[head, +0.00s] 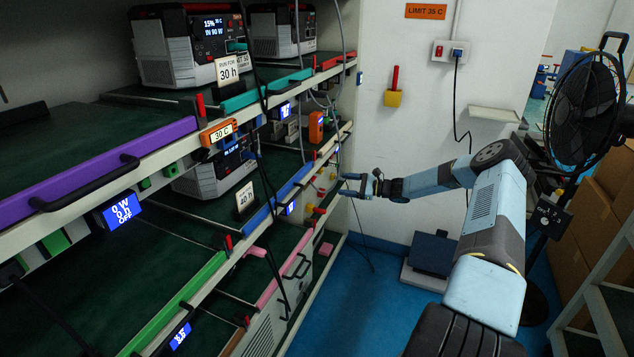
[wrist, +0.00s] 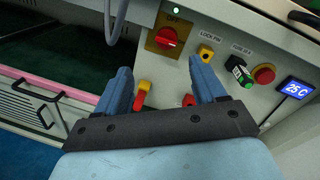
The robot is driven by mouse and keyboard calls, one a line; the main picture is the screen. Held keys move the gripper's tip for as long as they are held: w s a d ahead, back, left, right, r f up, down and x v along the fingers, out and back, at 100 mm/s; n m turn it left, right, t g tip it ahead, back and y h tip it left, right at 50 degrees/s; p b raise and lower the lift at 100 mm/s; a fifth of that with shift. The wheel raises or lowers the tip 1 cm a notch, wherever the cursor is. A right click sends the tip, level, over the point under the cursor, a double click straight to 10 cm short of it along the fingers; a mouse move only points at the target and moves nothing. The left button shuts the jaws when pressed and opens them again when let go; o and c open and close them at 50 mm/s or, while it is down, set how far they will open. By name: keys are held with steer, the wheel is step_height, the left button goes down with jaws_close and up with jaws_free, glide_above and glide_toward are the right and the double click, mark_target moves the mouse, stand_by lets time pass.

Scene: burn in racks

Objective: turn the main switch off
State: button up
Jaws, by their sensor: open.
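A red rotary knob on a yellow square plate, which looks like the main switch (wrist: 167,40), sits on the pale control panel (wrist: 215,75) in the wrist view. Lettering above the knob seems to read OFF. The knob's grip lies roughly sideways, slightly tilted. My gripper (wrist: 160,72) is open and empty, its fingers spread below the knob and apart from it. In the head view my gripper (head: 358,184) is beside the rack's end panel (head: 322,187), where the switch is too small to make out.
The panel also carries a yellow-and-red handle (wrist: 142,95), a yellow lock pin (wrist: 205,53), a green-and-black key-like part (wrist: 239,72), a red button (wrist: 263,74) and a 25 C display (wrist: 297,88). A grey cable (wrist: 113,20) hangs at upper left. A black fan (head: 585,105) stands right.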

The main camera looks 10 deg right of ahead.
mark_target(315, 179)
steer(key=w+x, duration=0.1)
steer(key=x, duration=1.1)
steer(key=shift+w+f+m+t, duration=0.3)
steer(key=shift+f+m, duration=0.1)
steer(key=shift+c, duration=0.4)
steer(key=c, duration=0.9)
steer(key=shift+c, duration=0.2)
